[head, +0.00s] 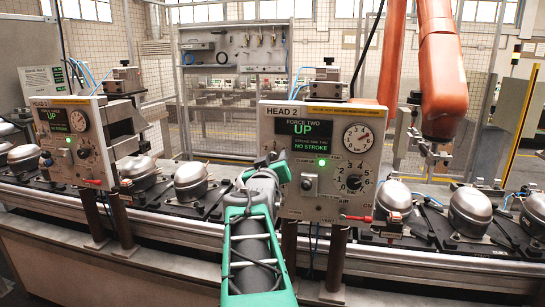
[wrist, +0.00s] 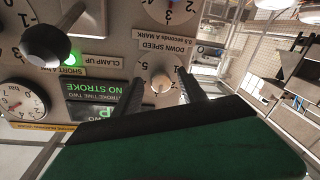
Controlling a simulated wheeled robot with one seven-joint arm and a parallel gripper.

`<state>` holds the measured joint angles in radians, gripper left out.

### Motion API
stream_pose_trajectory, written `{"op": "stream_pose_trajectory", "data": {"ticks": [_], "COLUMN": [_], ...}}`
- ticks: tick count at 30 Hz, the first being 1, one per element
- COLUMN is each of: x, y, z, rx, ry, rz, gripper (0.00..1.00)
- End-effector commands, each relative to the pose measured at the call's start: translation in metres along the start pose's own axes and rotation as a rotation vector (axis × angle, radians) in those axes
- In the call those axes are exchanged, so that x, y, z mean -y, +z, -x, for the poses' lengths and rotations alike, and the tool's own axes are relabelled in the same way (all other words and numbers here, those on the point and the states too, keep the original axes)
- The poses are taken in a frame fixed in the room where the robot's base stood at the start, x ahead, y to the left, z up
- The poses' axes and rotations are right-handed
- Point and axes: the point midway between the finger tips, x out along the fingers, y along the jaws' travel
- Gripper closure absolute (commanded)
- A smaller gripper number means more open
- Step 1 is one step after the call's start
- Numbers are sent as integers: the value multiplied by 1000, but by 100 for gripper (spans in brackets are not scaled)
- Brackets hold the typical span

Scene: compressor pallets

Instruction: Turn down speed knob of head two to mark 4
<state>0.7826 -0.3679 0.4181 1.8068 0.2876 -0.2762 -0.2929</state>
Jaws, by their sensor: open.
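The head two panel (head: 320,155) stands at the centre, with a lit display reading UP and NO STROKE. In the wrist view the panel appears upside down. There the small pale down speed knob (wrist: 161,84) sits beside the DOWN SPEED label, with a 5 visible on its scale. Its pointer is too small to read. My gripper (wrist: 160,78) is open, with one finger on each side of this knob; I cannot tell whether they touch it. In the head view my gripper (head: 264,168) hides the panel's left side and that knob.
A numbered dial with a black knob (head: 354,183) and a round gauge (head: 358,137) are on the panel's right. A red-handled lever (head: 357,218) is below. The head one panel (head: 72,140) stands left. Compressors (head: 191,180) line the conveyor. An orange arm (head: 442,70) hangs at right.

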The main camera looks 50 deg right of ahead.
Motion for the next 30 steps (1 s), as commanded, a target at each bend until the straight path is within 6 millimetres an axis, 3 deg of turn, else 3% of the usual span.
{"op": "stream_pose_trajectory", "data": {"ticks": [9,27,30], "x": [0,1,1], "y": [1,1,1], "z": [-8,-7,-7], "rx": [0,1,1], "ry": [-1,-2,-2], "rz": [-1,-1,-1], "gripper": [51,100,100]}}
